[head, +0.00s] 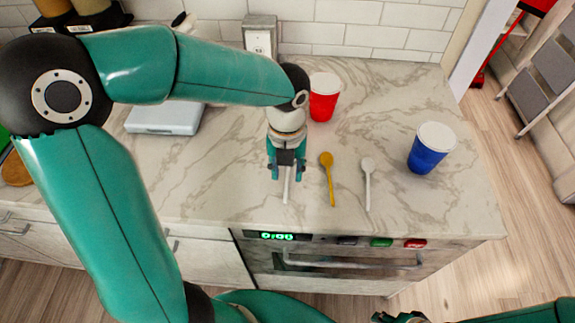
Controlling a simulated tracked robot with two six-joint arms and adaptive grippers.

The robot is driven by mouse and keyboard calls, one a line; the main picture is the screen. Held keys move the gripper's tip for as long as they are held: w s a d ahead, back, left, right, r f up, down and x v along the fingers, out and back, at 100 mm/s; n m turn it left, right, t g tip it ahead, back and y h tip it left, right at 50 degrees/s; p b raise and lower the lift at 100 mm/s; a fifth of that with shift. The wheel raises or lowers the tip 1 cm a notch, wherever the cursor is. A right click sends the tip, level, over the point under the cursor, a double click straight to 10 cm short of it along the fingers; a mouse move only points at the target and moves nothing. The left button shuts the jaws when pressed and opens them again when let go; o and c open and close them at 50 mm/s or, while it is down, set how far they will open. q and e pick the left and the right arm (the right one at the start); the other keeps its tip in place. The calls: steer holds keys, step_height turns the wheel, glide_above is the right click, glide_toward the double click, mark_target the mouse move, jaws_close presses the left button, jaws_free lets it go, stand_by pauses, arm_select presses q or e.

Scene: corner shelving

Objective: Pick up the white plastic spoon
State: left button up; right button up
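A white spoon (368,185) lies on the marble counter, its bowl toward the wall and its handle toward the front edge. My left gripper (288,174) is left of it, pointing down with its fingers apart. Below and between those fingers is another thin white utensil (286,192); its upper part is hidden by the gripper, so I cannot tell its type or whether the fingers touch it. A yellow-brown spoon (328,180) lies between the two white pieces. My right gripper (400,317) shows only in part at the bottom edge.
A red cup (324,97) stands behind the spoons, and a blue cup (431,149) stands to the right. A pale flat device (165,118) lies at the left. The counter (420,205) is clear toward its front right corner, above the oven (340,262).

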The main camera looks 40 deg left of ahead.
mark_target(288, 175)
arm_select(q)
steer(key=shift+f, duration=1.3)
jaws_close()
steer(key=shift+r, duration=0.1)
